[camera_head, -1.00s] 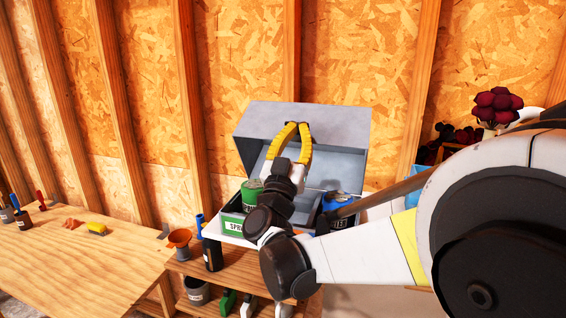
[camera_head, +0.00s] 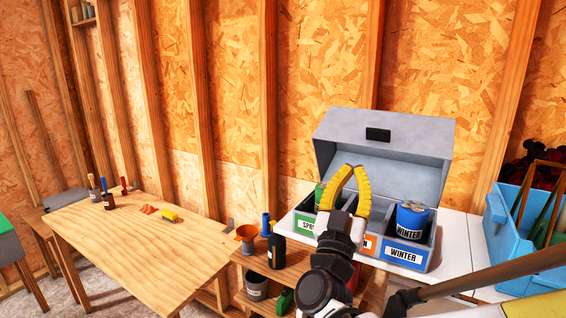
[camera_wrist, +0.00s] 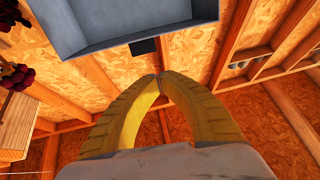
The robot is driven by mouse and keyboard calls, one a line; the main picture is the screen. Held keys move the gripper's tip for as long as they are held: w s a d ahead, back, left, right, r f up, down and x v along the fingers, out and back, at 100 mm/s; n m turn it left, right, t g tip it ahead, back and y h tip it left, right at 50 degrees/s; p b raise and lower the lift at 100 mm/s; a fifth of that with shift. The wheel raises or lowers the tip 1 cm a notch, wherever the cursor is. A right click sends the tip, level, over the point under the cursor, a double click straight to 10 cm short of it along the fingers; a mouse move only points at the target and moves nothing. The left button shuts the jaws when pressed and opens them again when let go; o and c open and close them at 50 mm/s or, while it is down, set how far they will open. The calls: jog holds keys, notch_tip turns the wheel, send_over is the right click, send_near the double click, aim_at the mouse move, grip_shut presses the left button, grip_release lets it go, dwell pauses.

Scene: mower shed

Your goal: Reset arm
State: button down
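My gripper (camera_head: 354,168) points upward in front of the open grey box (camera_head: 388,133). Its two yellow fingers bow outward and their tips come together with nothing between them. In the wrist view the fingertips (camera_wrist: 158,76) meet below the box lid's underside and dark latch. My arm is folded low at the bottom of the head view. The box holds a green can (camera_head: 322,192) behind the SPRING label at left and a blue WINTER can (camera_head: 411,219) in the right compartment. My gripper hides much of the middle compartment.
A wooden workbench (camera_head: 140,235) at left holds bottles and a yellow block. An orange funnel (camera_head: 247,236) and a dark bottle (camera_head: 277,250) stand on the shelf left of the box. A blue crate (camera_head: 510,235) stands at right, and a brown pole crosses the lower right.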

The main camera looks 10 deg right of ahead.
jog(key=s+a+f+n+g+y+b, duration=0.1)
jog(key=a+f+n+g+y+b, duration=0.1)
jog(key=a+f+n+y, duration=0.35)
jog(key=s+a+f+n+g+y+b, duration=0.2)
jog(key=f+n+g+y, duration=0.1)
jog(key=f+y, duration=0.45)
jog(key=s+d+f+m+g+b, duration=0.1)
jog(key=s+d+f+g, duration=0.2)
jog(key=s+f, duration=0.6)
jog(key=s+d+f+m+g+h+b, duration=0.1)
jog(key=s+d+f+m+g, duration=0.1)
jog(key=s+f+g, duration=0.4)
notch_tip(320, 180, down, 3)
jog(key=s+d, duration=0.1)
jog(key=s, duration=0.2)
jog(key=shift+h, duration=0.3)
jog(key=shift+d+r+m, duration=0.1)
jog(key=shift+r+m, duration=0.05)
jog(key=shift+m, duration=0.1)
